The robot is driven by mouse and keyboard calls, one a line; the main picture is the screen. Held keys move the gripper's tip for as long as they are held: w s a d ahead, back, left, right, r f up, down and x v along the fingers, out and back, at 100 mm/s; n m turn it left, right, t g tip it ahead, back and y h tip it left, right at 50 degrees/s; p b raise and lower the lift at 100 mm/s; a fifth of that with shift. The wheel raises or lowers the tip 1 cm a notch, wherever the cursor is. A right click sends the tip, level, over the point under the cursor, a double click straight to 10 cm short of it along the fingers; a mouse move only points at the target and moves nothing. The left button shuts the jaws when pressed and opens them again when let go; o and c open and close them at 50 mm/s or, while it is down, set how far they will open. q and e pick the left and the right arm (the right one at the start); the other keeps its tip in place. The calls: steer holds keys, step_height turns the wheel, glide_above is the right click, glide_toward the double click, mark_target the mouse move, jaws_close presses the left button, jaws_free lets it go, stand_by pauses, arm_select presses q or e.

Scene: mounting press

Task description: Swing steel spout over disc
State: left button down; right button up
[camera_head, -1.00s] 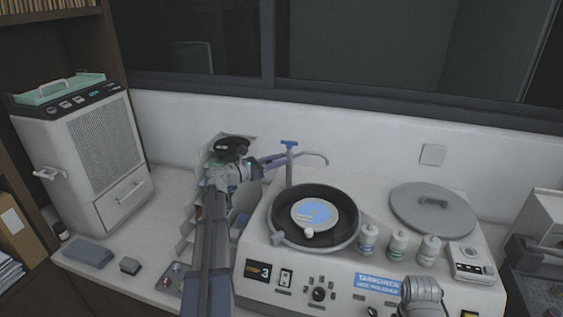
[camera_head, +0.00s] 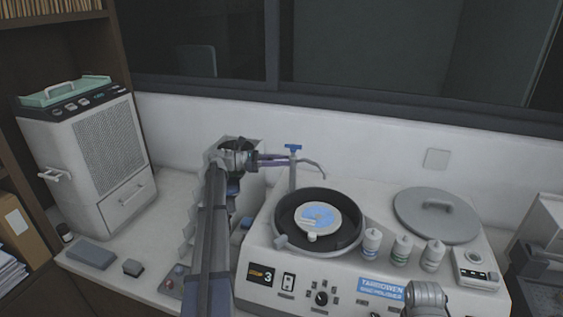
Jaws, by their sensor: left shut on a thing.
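The steel spout (camera_head: 313,166) is a thin curved pipe at the top of a post with a blue tap handle (camera_head: 293,148). It rises behind the black round bowl of the machine, and its tip points right and toward me, above the bowl's back rim. The disc (camera_head: 318,217), blue and white, lies in the bowl's middle. My left gripper (camera_head: 283,160) reaches in from the left and is shut on the spout near its post. The fingertips are small and partly merge with the spout. My right gripper is not in view; only part of my right arm shows at the bottom.
A round grey lid (camera_head: 436,215) lies on the machine's right. Several small bottles (camera_head: 401,250) stand in front of it. A white cabinet-like unit (camera_head: 90,160) stands at the left. The wall and window frame are close behind the spout.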

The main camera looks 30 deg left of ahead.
arm_select(q)
steer(key=shift+w+d, duration=0.1)
steer(key=c, duration=0.7)
jaws_free()
steer(key=shift+v, duration=3.95)
